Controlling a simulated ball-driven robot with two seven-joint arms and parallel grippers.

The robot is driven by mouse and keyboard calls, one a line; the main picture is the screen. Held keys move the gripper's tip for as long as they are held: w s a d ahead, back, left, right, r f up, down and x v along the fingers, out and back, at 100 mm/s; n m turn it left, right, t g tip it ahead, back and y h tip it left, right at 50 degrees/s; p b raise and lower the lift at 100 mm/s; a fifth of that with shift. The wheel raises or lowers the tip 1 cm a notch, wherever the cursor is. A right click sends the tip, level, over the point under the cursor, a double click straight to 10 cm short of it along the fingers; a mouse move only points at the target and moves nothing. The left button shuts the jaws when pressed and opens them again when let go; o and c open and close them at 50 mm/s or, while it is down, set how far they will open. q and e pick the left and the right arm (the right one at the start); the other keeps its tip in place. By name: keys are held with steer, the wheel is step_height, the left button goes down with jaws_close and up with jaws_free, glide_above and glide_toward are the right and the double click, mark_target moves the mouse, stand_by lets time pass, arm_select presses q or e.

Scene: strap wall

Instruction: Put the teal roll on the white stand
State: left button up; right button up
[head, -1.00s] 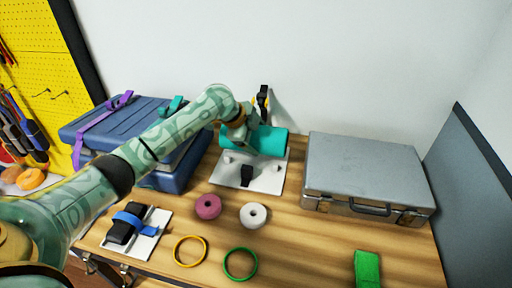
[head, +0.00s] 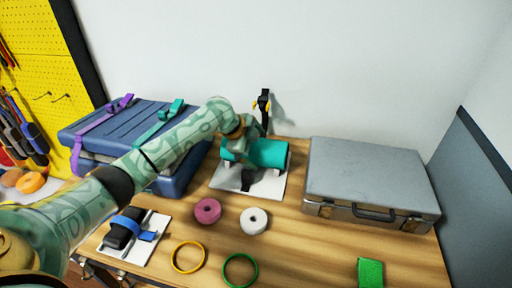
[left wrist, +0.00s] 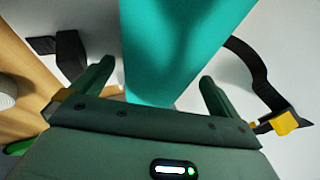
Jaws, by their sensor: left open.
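The teal roll (head: 268,152) lies across the white stand (head: 276,190), low over its plate and covering the stand's pegs. My left gripper (head: 243,156) is at the roll's left part, coming from above. In the left wrist view its two dark green fingers are spread open, one on each side of the teal roll (left wrist: 175,45), with gaps showing. A black strap (head: 248,180) lies at the front of the stand, and a black strap end with a yellow piece (head: 264,108) stands up behind. My right gripper is not in view.
A grey metal case (head: 365,180) stands to the right, blue cases (head: 160,115) with straps to the left. In front lie a pink roll (head: 207,211), a white roll (head: 254,221), a yellow ring (head: 188,257), a green ring (head: 240,270) and a green block (head: 370,272).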

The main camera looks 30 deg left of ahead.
arm_select(q)
steer(key=p+v, duration=0.4)
steer(key=v, duration=0.7)
steer(key=shift+r, duration=0.15)
stand_by(0.5)
